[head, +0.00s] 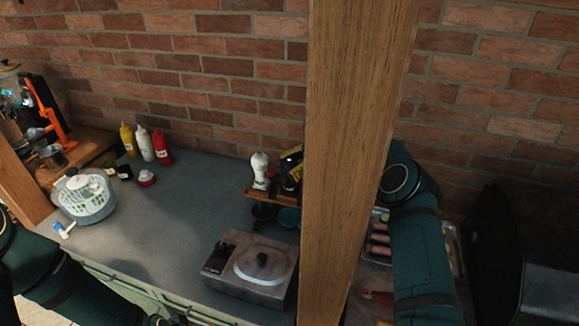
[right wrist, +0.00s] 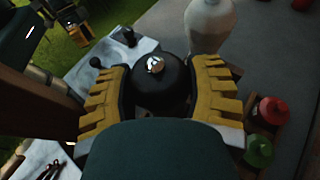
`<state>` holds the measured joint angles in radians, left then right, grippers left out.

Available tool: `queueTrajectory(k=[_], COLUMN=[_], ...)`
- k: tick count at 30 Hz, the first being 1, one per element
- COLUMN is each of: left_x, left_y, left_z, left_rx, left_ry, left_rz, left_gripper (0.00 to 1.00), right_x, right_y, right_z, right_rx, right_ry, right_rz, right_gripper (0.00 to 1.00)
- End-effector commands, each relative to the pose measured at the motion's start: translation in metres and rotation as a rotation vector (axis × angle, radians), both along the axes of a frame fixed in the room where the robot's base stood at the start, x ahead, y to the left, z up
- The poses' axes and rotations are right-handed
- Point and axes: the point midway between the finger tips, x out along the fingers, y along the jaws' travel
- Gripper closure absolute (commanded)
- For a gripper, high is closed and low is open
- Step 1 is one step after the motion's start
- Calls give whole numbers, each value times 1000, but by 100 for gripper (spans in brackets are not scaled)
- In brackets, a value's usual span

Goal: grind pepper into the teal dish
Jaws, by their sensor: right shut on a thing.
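The teal dish (head: 289,217) sits on the grey counter in the head view, just left of the wooden post, which partly hides it. My right gripper (head: 292,170) is partly behind the post, above and behind the dish. In the right wrist view its yellow fingers (right wrist: 158,95) are shut around a black pepper mill (right wrist: 158,82) with a silver knob. I cannot tell if the mill touches the wooden stand (head: 252,192). A white mill (head: 260,168) stands beside it on the stand and shows in the right wrist view (right wrist: 210,28). My left gripper is out of view.
A dark bowl (head: 263,212) is left of the dish. The thick wooden post (head: 345,150) blocks the view. Sauce bottles (head: 145,143) and a salad spinner (head: 86,196) are left. The middle counter is clear.

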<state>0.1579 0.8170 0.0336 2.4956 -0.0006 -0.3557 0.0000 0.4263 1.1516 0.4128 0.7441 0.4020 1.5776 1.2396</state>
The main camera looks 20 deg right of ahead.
Motion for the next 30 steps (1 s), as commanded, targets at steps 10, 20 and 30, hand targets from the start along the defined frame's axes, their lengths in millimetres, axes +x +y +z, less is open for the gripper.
queueTrajectory(k=[10, 20, 30], left_x=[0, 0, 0], left_y=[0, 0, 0], left_z=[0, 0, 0], left_rx=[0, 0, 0], left_ry=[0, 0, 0], left_rz=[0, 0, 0], left_gripper=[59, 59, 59], right_x=[0, 0, 0], right_y=[1, 0, 0], right_z=[0, 0, 20], right_rx=[1, 1, -1], right_ry=[1, 1, -2], right_rz=[3, 2, 1], right_gripper=[82, 11, 11])
